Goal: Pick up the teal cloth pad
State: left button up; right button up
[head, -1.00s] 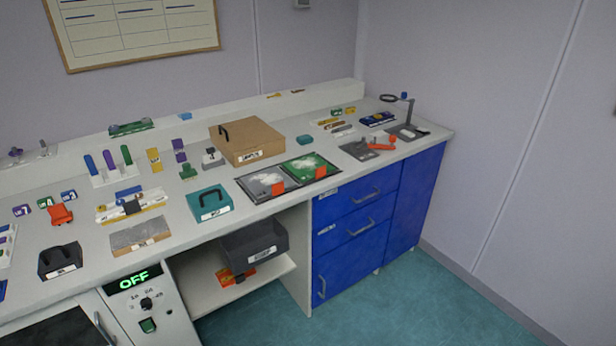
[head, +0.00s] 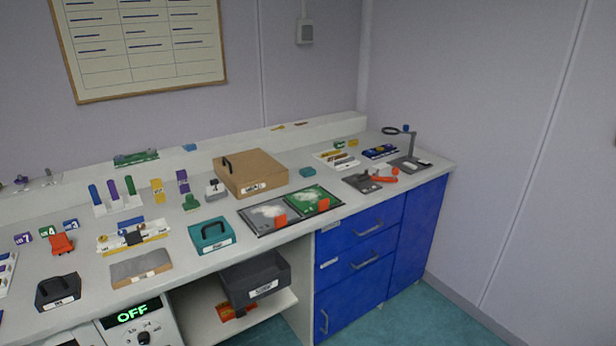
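A small flat teal piece (head: 307,172), which looks like the teal cloth pad, lies on the counter. It is just right of the brown box's front corner and behind the green-and-white tray. It is too small to make out its weave. Nothing covers it. Neither of my grippers is in view.
The brown box (head: 250,174) stands left of the pad. The green-and-white tray (head: 308,200) and the grey tray (head: 268,214) lie in front. A teal box with a black handle (head: 211,235) stands left. A magnifier stand (head: 408,163) stands right. Bare counter surrounds the pad.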

aim_at(309, 171)
jog(key=i+l+u, duration=0.15)
jog(key=u, duration=0.7)
jog(key=i+l+u, duration=0.15)
jog(key=l+u, duration=0.15)
jog(key=l, duration=0.3)
jog(key=i+l+u, duration=0.1)
jog(key=l+u, duration=0.2)
jog(key=l, duration=0.25)
jog(key=l+u, duration=0.3)
jog(key=l, duration=0.35)
jog(key=i, duration=0.05)
